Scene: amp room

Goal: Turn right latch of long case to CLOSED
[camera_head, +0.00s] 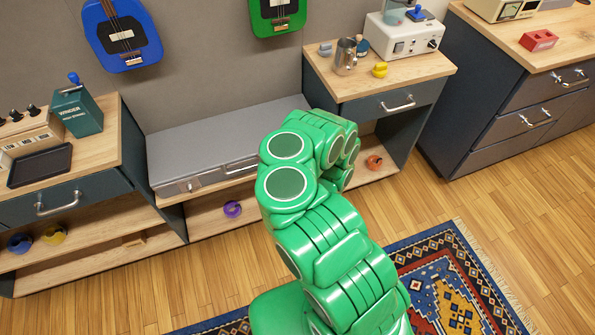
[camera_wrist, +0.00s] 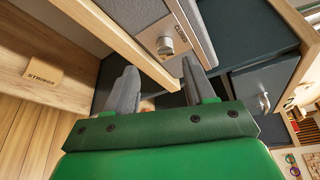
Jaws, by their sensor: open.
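The long grey case (camera_head: 220,140) lies on a low wooden shelf between two cabinets in the head view. Its left latch (camera_head: 188,186) and front handle (camera_head: 240,166) show there; my arm hides its right end. In the wrist view, the case (camera_wrist: 140,14) is at the top, and a metal latch knob (camera_wrist: 167,45), apparently the right one, sits on a plate with small lettering that I cannot read surely. My gripper (camera_wrist: 159,68) is open and empty, its fingers just below the knob and to either side of it in the picture. Contact is not visible.
The shelf's wooden front edge (camera_wrist: 118,42) runs diagonally close to my fingers. A dark cabinet with a drawer handle (camera_wrist: 264,102) stands at the right. A block marked STRINGS (camera_wrist: 44,74) lies at left. A patterned rug (camera_head: 450,285) covers part of the floor.

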